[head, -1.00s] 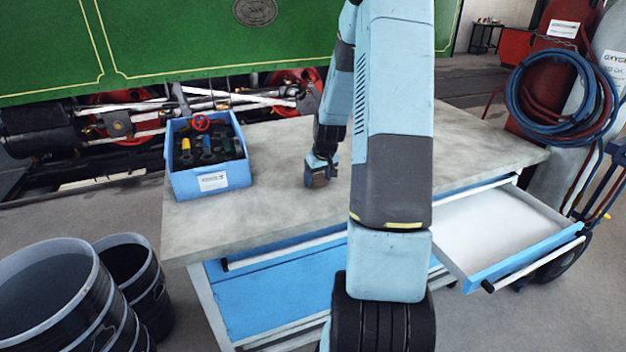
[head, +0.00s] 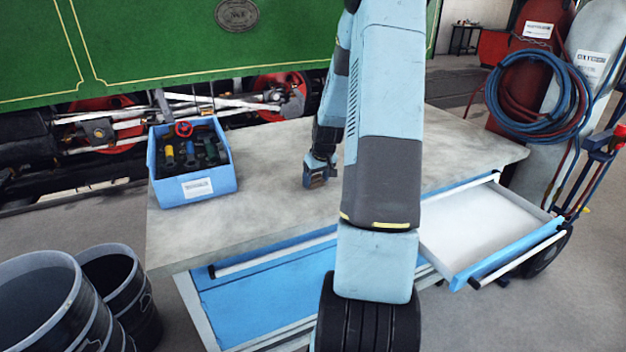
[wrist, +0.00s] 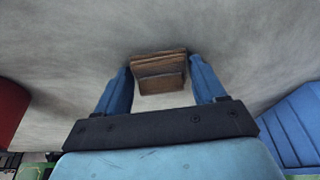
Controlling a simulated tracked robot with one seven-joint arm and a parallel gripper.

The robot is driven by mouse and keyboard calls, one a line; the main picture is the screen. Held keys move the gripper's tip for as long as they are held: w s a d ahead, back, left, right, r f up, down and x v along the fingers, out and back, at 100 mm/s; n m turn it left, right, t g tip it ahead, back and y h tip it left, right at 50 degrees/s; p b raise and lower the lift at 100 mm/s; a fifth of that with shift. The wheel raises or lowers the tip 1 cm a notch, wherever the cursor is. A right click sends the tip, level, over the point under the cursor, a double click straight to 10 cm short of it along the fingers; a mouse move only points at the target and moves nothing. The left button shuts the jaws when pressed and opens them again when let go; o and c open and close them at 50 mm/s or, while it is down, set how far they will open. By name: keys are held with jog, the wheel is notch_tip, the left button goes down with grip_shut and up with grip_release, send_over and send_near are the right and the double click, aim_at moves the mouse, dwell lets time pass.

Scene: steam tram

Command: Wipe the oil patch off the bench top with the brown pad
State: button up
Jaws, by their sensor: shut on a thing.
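My gripper (head: 320,172) is low over the middle of the grey bench top (head: 265,220), partly beside my own arm in the head view. In the wrist view my gripper (wrist: 160,85) is shut on the brown pad (wrist: 160,70), a layered block between the two blue fingers. The pad also shows as a small brown face in the head view (head: 318,182). It is at or very near the bench surface; I cannot tell if it touches. No distinct oil patch can be made out; the bench top looks mottled grey, and my arm hides part of it.
A blue box (head: 195,188) with bottles stands at the bench's left end. An open white-bottomed drawer (head: 485,232) juts out at the front right. Black drums (head: 45,305) stand front left. Gas cylinders with hoses (head: 540,105) stand right. The green tram (head: 150,45) is behind.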

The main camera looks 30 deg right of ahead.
aim_at(331, 180)
jog(key=shift+s+d, duration=0.2)
jog(key=shift+d, duration=1.1)
jog(key=shift+s+d+f, duration=0.1)
jog(key=shift+s+d, duration=0.05)
jog(key=shift+d, duration=0.7)
jog(key=shift+s+d, duration=0.15)
jog(key=shift+d, duration=0.7)
jog(key=shift+r, duration=3.05)
jog(key=shift+r, duration=0.1)
jog(key=shift+r, duration=1.4)
jog(key=shift+w, duration=0.1)
